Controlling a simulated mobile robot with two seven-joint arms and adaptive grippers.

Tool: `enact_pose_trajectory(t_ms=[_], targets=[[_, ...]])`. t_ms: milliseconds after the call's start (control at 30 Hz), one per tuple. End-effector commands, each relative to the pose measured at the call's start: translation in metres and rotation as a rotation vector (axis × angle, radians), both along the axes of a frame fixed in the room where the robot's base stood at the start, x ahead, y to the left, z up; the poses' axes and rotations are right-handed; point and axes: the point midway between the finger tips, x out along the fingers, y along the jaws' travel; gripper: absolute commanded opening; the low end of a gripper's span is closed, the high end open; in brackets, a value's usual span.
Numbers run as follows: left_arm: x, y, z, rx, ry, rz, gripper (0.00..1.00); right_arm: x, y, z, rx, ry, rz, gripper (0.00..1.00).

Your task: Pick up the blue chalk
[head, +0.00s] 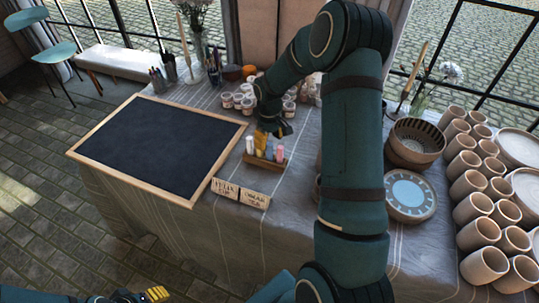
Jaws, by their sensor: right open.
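A small wooden holder (264,163) stands on the table with upright chalks in it. The blue chalk (269,151) is in the holder, between a white chalk (250,146) on the left and a pink chalk (279,153) on the right. My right gripper (265,142) has yellow fingertips and points down just over the holder, close to the blue chalk's top. It is open; I cannot tell whether a finger touches a chalk. My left gripper (156,294) is low at the bottom left, away from the table, only partly in frame.
A wood-framed blackboard (160,140) lies left of the holder. Small paint pots (238,101) are behind. Bowls (415,142), a blue-centred plate (409,194) and several clay cups (470,185) fill the right side.

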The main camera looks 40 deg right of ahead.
Motion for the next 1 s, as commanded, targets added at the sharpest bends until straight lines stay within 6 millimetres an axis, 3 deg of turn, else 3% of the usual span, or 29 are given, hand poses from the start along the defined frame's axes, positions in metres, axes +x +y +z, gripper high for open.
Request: enact_pose_trajectory(t_ms=[233,500,767,867,933,1000], targets=[[0.001,0.0,-0.004,0.0,-0.002,0.001,0.47,0.0,-0.001,-0.016,0.001,0.002,0.0,0.55],[0.002,0.0,-0.013,0.001,-0.006,0.001,0.47,0.0,-0.002,-0.053,0.001,0.001,0.0,0.55],[0.003,0.0,-0.012,0.001,-0.007,0.002,0.47,0.001,-0.002,-0.055,-0.001,-0.001,0.0,0.55],[0.003,0.0,-0.012,0.001,-0.007,0.002,0.47,0.0,-0.002,-0.055,0.0,0.0,0.0,0.26],[0.003,0.0,-0.012,0.001,-0.007,0.002,0.47,0.0,-0.002,-0.055,0.0,0.0,0.0,0.01],[0.003,0.0,-0.012,0.001,-0.007,0.002,0.47,0.0,-0.002,-0.054,0.0,0.0,0.0,0.0]])
